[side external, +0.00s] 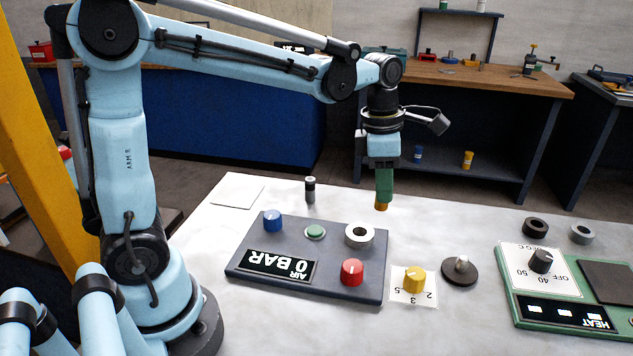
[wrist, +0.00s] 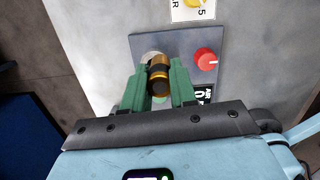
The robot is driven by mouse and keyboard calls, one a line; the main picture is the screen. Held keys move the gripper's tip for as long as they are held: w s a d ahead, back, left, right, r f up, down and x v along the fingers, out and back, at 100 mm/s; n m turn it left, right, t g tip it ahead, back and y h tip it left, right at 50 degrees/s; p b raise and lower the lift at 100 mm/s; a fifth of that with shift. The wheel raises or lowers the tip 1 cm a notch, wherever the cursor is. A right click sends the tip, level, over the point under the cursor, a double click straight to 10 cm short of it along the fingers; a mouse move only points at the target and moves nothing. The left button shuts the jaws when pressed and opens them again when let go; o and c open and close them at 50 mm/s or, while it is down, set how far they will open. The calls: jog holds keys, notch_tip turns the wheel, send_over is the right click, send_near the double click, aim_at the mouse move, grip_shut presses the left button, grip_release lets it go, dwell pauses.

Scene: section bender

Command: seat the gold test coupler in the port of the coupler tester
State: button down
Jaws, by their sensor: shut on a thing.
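My gripper (side external: 384,188) has green fingers and is shut on the gold test coupler (side external: 381,206), whose gold end points down below the fingertips. In the wrist view the gold coupler (wrist: 158,78), with a dark band, sits between the fingers (wrist: 159,84). The coupler tester (side external: 330,277) is a dark grey panel on the table. Its port (side external: 359,235) is a pale ring with a dark hole, empty in the side view. The coupler hangs in the air above and to the right of it, apart from it. In the wrist view the coupler partly hides the port (wrist: 150,55).
The tester also carries a blue knob (side external: 273,221), a green button (side external: 316,233) and a red knob (side external: 352,272). A dark post (side external: 310,189) stands behind it. A yellow knob (side external: 415,279), a dark disc (side external: 460,271) and a green heater panel (side external: 510,290) lie to the right.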

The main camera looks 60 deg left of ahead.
jog(key=s+d+m, duration=0.2)
jog(key=s+d, duration=0.4)
jog(key=w+a+f, duration=0.1)
jog(key=a+f, duration=0.1)
jog(key=a, duration=0.1)
jog(key=w+a+f, duration=0.2)
jog(key=a, duration=0.1)
jog(key=w+a+f, duration=0.1)
jog(key=a+f, duration=0.1)
jog(key=a, duration=0.1)
jog(key=shift+w+a+f, duration=0.1)
jog(key=shift+w+a, duration=0.3)
jog(key=shift+f, duration=2)
jog(key=c, duration=0.9)
grip_release()
jog(key=shift+f, duration=0.15)
